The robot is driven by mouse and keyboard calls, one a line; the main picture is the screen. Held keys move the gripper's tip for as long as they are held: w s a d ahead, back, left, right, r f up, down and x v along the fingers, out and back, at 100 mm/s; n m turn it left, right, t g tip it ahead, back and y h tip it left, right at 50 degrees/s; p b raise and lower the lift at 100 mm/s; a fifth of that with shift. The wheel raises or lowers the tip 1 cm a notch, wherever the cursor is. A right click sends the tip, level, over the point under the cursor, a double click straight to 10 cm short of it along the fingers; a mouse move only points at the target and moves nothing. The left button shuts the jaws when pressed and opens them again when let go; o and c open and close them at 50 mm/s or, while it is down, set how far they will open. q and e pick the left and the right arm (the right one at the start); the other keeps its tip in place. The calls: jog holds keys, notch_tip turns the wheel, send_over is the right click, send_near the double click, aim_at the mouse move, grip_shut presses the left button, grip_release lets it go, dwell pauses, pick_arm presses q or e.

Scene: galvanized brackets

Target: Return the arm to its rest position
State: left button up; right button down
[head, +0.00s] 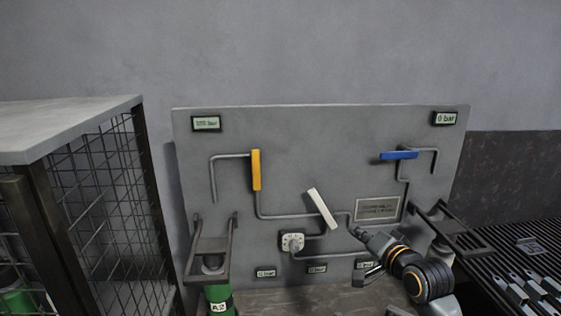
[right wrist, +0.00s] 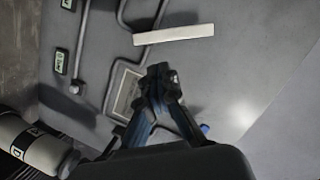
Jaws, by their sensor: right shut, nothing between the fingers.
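My right gripper (head: 358,232) is in front of the lower right part of the grey panel (head: 310,130). It is shut and holds nothing. In the right wrist view its fingers (right wrist: 160,75) are together, with the white lever (right wrist: 173,35) beyond them. In the head view the white lever (head: 321,208) is tilted, up and left of the gripper, with a visible gap between. A yellow lever (head: 256,170) stands upright and a blue lever (head: 399,155) lies level. My left gripper is not in view.
A green cylinder (head: 219,298) stands in a bracket (head: 210,245) at the panel's left. A mesh cage (head: 105,205) stands at the far left. A dark ribbed surface (head: 510,240) with several metal pieces lies at the right. A dial (head: 292,242) sits low on the panel.

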jog(key=s+a+f+n+g+h, duration=0.25)
jog(key=s+f+n+g, duration=0.3)
jog(key=s+f, duration=1.3)
jog(key=s+f+n+g, duration=0.2)
jog(key=s+f+g, duration=0.1)
jog(key=s, duration=0.7)
jog(key=s+f+n+g, duration=0.2)
jog(key=s+f+g, duration=0.15)
jog(key=s, duration=0.75)
notch_tip(320, 180, down, 30)
jog(key=s+b, duration=0.1)
jog(key=s, duration=0.2)
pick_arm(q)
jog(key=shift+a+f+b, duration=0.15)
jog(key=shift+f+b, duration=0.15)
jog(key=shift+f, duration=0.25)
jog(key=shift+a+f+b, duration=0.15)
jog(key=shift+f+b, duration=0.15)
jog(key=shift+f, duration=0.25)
pick_arm(e)
jog(key=s+d+f+g+h, duration=0.1)
jog(key=s+d+f, duration=0.2)
jog(key=s+f, duration=1.2)
jog(key=shift+s+n+g, duration=0.25)
jog(key=shift+n+g, duration=0.1)
jog(key=shift+g, duration=0.05)
jog(key=shift+d, duration=0.1)
